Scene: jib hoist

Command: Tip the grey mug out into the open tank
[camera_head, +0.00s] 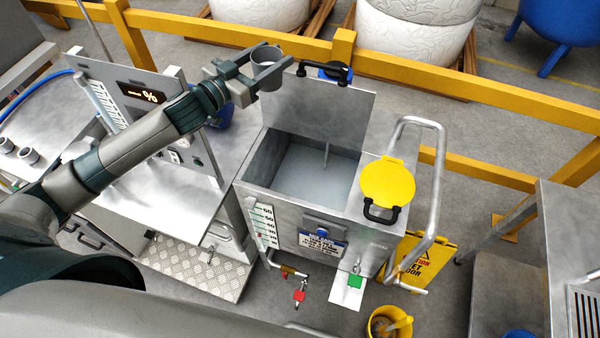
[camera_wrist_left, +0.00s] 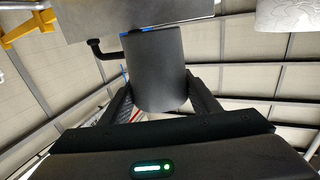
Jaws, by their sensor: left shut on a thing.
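The grey mug (camera_head: 267,69) is held by my left gripper (camera_head: 256,76), which is shut on it. In the head view the mug is upright, its mouth facing up, near the raised lid at the tank's back left corner. In the left wrist view the grey mug (camera_wrist_left: 154,68) fills the space between the two dark fingers of my left gripper (camera_wrist_left: 155,95). The open tank (camera_head: 255,168) stands in the middle of the head view, with a pale grey inside and an upright rod in it. The mug's contents cannot be made out. My right gripper is not in view.
The raised steel lid (camera_head: 325,112) with a black handle stands behind the tank opening. A yellow round cap (camera_head: 388,182) and a bent steel rail (camera_head: 438,165) are at its right. A panel with a display (camera_head: 140,92) stands left. A yellow barrier (camera_head: 450,75) runs behind.

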